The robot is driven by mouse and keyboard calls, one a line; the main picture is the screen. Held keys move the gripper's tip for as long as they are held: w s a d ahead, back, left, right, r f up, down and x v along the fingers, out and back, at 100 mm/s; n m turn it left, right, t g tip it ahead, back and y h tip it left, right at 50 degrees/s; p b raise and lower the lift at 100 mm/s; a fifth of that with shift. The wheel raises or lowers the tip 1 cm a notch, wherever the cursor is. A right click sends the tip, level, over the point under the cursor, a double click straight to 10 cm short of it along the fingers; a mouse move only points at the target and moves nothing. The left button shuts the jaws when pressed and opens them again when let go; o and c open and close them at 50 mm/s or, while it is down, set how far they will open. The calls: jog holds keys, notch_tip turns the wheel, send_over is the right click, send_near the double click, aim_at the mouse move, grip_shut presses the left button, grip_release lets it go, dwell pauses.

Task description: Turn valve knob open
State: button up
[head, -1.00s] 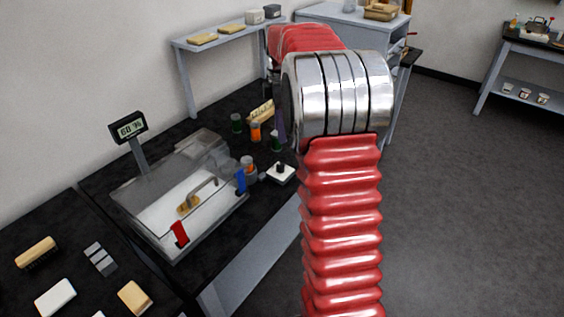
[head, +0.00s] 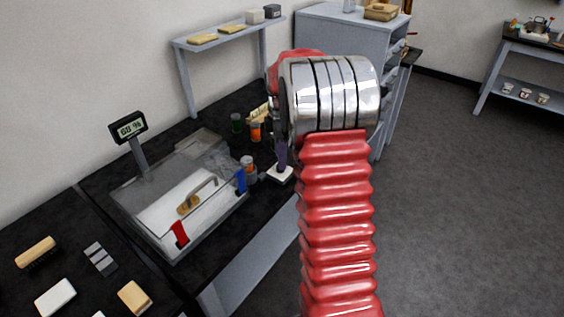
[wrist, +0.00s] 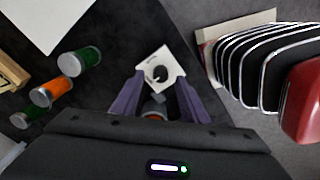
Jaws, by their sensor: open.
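The valve knob is a small dark round knob on a white square base (head: 280,174), standing on the black bench to the right of the clear case. In the wrist view the white base (wrist: 152,60) and the dark knob (wrist: 160,73) show between the tips of my two purple fingers. My gripper (wrist: 160,80) is open, one finger on each side of the knob. In the head view a purple finger of my gripper (head: 282,158) hangs at the white base and hides the knob. I cannot tell whether the fingers touch it.
A clear case (head: 165,232) with red and blue clips and a gilt piece (head: 187,205) stands left of the knob. An orange-topped jar (head: 247,162) is close beside it. Green (head: 237,122) and orange (head: 255,132) jars stand behind. A grey cabinet (head: 340,38) is at the back.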

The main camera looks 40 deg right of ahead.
jog(key=shift+f, duration=1.65)
jog(key=shift+c, duration=0.5)
jog(key=c, duration=0.9)
jog(key=shift+w+d+r, duration=0.1)
jog(key=shift+d, duration=0.05)
grip_shut()
